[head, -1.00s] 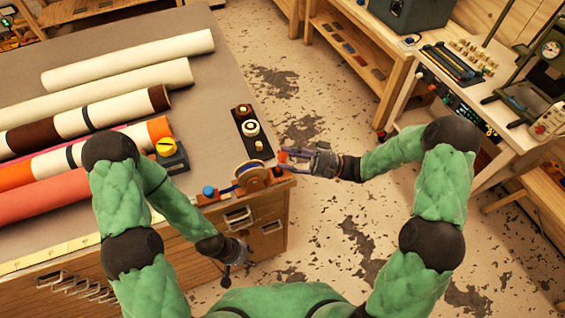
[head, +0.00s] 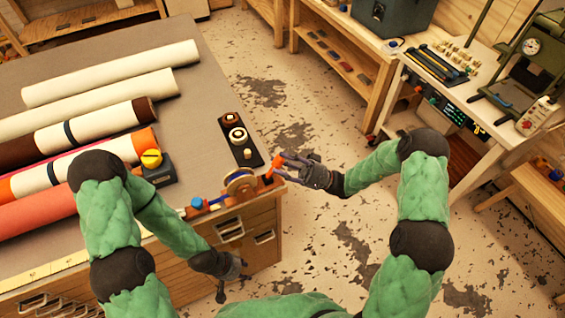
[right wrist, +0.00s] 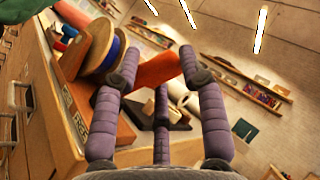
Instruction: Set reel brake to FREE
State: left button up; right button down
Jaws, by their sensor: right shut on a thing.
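The reel (head: 240,184), with blue and copper-brown parts, stands on a wooden base at the table's front right corner. It also shows in the right wrist view (right wrist: 92,45). The orange-red brake lever (head: 276,163) sticks up at the base's right end. My right gripper (head: 284,166) is shut on this lever, whose orange grip (right wrist: 158,70) lies between the purple fingers. Small lettered plates (right wrist: 76,115) on the base are too small and tilted to read surely. My left gripper (head: 232,277) hangs low before the drawers, apart from the reel; its fingers are unclear.
A dark plate with round knobs (head: 238,138) lies behind the reel. A blue knob (head: 197,202) is left of it. A yellow-topped block (head: 153,163) and several rolls (head: 110,75) lie on the table (head: 205,110). The floor to the right is clear.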

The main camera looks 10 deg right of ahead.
jog(key=c, duration=0.7)
grip_release()
jog(key=shift+s+a+f, duration=0.15)
jog(key=shift+s+f, duration=0.1)
jog(key=shift+f, duration=0.05)
jog(key=shift+o, duration=0.3)
jog(key=shift+r, duration=0.15)
jog(key=shift+w, duration=0.1)
jog(key=v, duration=1.2)
